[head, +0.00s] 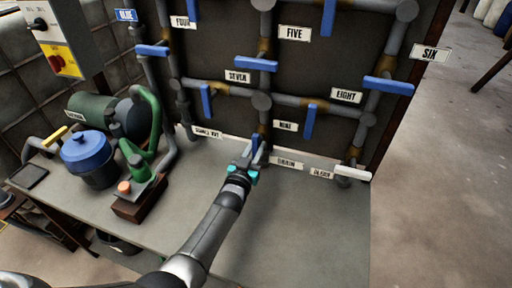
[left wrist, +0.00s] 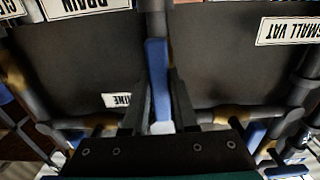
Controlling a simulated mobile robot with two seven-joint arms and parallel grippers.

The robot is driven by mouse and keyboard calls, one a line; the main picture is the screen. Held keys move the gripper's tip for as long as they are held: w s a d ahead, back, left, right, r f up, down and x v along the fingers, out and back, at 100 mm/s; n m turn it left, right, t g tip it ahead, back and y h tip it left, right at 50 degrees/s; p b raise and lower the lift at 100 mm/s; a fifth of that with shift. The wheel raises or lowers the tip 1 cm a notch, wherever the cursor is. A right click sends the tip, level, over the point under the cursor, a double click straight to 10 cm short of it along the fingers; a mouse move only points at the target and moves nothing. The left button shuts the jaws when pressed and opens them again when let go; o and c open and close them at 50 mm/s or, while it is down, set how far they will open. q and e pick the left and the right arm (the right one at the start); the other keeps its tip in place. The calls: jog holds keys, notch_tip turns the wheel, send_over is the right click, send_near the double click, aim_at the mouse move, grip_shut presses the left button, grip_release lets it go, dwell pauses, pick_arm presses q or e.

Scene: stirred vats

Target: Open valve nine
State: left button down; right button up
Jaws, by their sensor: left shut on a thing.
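The blue lever (head: 256,142) on the vertical pipe beside the NINE label (head: 286,126) is at the low middle of the pipe board. In the head view my left gripper (head: 250,161) is at this lever. In the left wrist view my left gripper (left wrist: 158,112) has a finger on each side of the blue lever (left wrist: 158,75) and is shut on it. The lever stands about in line with its pipe (left wrist: 153,20). The NINE label shows upside down in the left wrist view (left wrist: 117,100). My right gripper is not in view.
Other blue levers stand close by, including one near EIGHT (head: 310,121) and one near SEVEN (head: 206,101). A green pump (head: 92,112), a blue-lidded pot (head: 88,150) and an orange-button box (head: 137,200) are left on the bench (head: 300,225). The bench front is clear.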

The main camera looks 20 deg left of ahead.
pick_arm(q)
jog(key=c, duration=0.7)
grip_release()
jog(key=shift+s, duration=0.15)
jog(key=shift+s, duration=0.3)
jog(key=s+p, duration=0.4)
jog(key=s, duration=1)
jog(key=shift+s+a, duration=0.2)
jog(key=shift+a, duration=0.05)
